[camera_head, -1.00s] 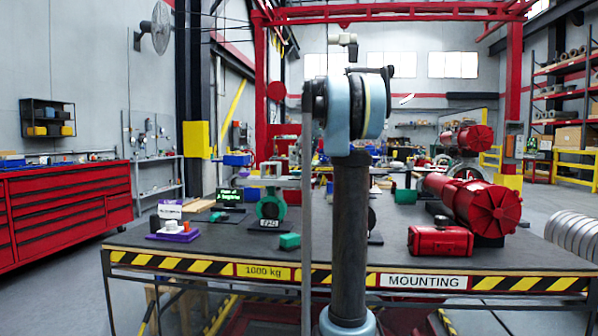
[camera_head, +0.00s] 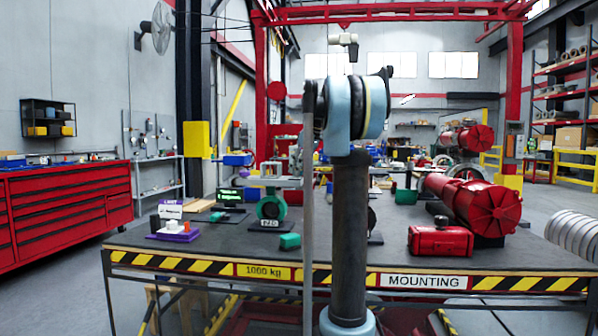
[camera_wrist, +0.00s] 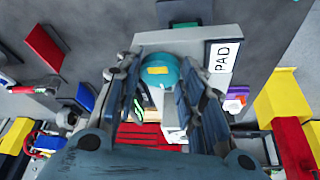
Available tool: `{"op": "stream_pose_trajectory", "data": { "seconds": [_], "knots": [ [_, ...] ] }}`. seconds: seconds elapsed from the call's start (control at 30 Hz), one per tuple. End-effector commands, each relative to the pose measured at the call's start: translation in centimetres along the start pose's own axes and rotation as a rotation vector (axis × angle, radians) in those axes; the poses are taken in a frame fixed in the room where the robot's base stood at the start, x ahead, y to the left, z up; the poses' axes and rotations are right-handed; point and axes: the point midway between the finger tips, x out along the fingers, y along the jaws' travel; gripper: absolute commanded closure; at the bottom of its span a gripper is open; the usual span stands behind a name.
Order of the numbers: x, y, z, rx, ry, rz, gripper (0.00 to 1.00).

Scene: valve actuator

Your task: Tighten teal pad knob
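The teal knob (camera_wrist: 162,72), round with a yellow mark on its face, shows in the wrist view beside a white label reading PAD (camera_wrist: 223,56). My gripper (camera_wrist: 160,82) has its two fingers apart, with the tips at either side of the knob; whether they touch it I cannot tell. In the head view the teal ring-shaped body (camera_head: 272,206) with the PAD label stands on the table, left of my arm. My gripper's fingers cannot be made out clearly in that view.
The dark table (camera_head: 400,238) has a striped front edge. A red box (camera_head: 440,240) and a big red actuator (camera_head: 480,203) are on the right.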

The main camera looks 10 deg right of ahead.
Motion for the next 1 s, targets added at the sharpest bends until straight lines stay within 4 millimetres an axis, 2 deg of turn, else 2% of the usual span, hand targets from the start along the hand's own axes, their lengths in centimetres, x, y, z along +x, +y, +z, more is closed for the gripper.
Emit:
{"op": "stream_pose_trajectory", "data": {
  "seconds": [0.47,1.0],
  "knots": [
    [-0.02,-0.04,0.08,0.083,0.000,0.036,0.88],
    [0.05,-0.50,-0.13,0.510,0.001,0.214,0.87]
  ]
}}
